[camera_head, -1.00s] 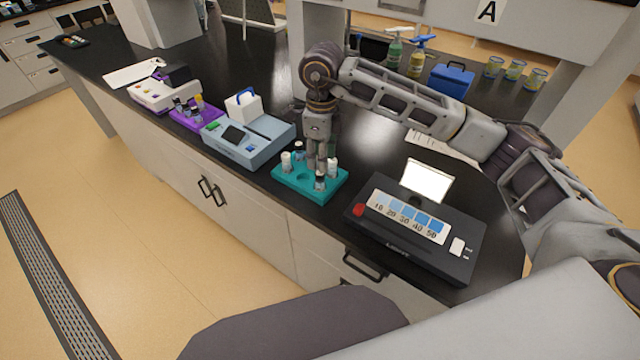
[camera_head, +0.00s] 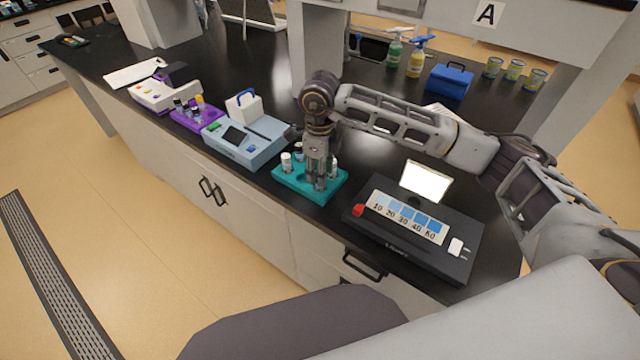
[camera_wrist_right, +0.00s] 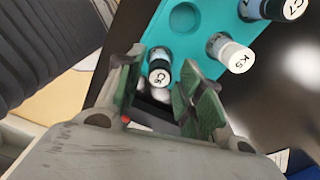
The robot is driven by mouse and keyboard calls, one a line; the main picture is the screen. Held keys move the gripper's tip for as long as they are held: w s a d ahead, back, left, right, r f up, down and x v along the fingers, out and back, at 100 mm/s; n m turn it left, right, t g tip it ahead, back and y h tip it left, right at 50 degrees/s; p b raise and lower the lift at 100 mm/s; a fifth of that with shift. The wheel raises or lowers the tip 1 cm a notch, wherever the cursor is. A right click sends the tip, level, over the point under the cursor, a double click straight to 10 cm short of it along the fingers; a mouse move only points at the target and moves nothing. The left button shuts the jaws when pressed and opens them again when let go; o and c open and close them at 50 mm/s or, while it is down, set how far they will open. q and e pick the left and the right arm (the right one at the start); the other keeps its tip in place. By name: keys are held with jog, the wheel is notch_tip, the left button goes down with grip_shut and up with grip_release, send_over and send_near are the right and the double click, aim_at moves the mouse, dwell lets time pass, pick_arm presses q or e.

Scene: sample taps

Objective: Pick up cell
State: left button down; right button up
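The teal rack (camera_head: 290,186) stands near the front edge of the black bench and holds several small vials with white lids. In the right wrist view the dark-bodied vial marked C6 (camera_wrist_right: 160,78) stands between my fingers, and its lid is visible. My right gripper (camera_head: 319,183) points down at the rack's front; its fingers (camera_wrist_right: 163,68) are open on either side of C6, with contact not clear. The vials marked K5 (camera_wrist_right: 232,53) and C7 (camera_wrist_right: 284,9) stand beside it in the rack. In the head view my fingers hide C6. My left gripper is not in view.
A black instrument (camera_head: 378,241) with a numbered strip and lit screen stands right of the rack. A blue-grey instrument (camera_head: 237,152) and purple rack (camera_head: 197,119) stand left. Behind are a blue case (camera_head: 449,82), bottles (camera_head: 416,63) and jars. Bench behind the rack is clear.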

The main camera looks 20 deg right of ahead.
jog(key=shift+f, duration=1.2)
jog(key=c, duration=0.7)
